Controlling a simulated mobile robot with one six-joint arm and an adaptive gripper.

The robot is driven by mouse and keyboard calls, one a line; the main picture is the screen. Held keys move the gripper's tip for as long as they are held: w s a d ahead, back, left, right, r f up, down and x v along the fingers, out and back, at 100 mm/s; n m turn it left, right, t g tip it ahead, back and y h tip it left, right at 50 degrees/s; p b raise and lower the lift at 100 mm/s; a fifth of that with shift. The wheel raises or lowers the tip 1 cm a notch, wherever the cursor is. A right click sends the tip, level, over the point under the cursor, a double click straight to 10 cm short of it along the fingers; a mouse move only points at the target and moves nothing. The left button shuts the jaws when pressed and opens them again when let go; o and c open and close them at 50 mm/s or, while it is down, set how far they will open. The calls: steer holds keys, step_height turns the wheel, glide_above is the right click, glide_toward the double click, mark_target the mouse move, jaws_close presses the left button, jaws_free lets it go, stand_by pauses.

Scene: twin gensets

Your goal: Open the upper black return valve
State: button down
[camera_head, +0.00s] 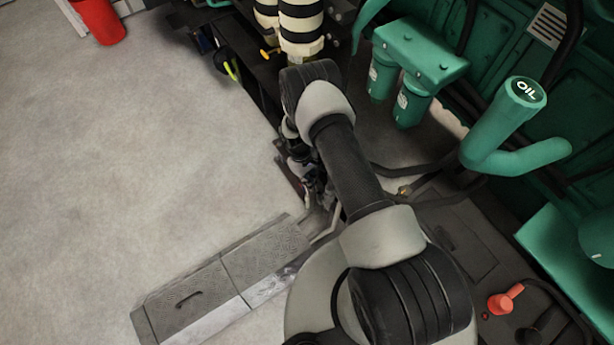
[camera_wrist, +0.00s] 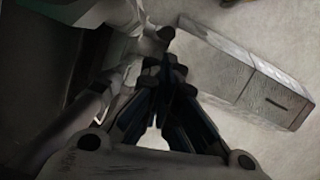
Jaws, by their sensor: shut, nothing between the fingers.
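My gripper (camera_wrist: 164,72) shows in the wrist view with its dark fingers drawn together at the tips and nothing seen between them. In the head view my gripper (camera_head: 320,192) is small and partly hidden by my own arm, low beside the dark engine base. In the wrist view, a small dark rounded part (camera_wrist: 165,33) on pale pipework lies just beyond the fingertips. I cannot tell whether it is the upper black return valve, or whether the fingers touch it. No black return valve can be made out clearly in the head view.
A grey checkered step cover (camera_head: 200,290) lies beside the engine base; it also shows in the wrist view (camera_wrist: 235,75). Green filters (camera_head: 412,55), a green OIL filler (camera_head: 505,120) and a red knob (camera_head: 500,303) are at right. The floor at left is clear.

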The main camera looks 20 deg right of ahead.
mark_target(319, 198)
steer(key=shift+x, duration=1.25)
steer(key=shift+s+d+r+t, duration=0.1)
steer(key=shift+s+d+t, duration=0.2)
steer(key=shift+s, duration=0.25)
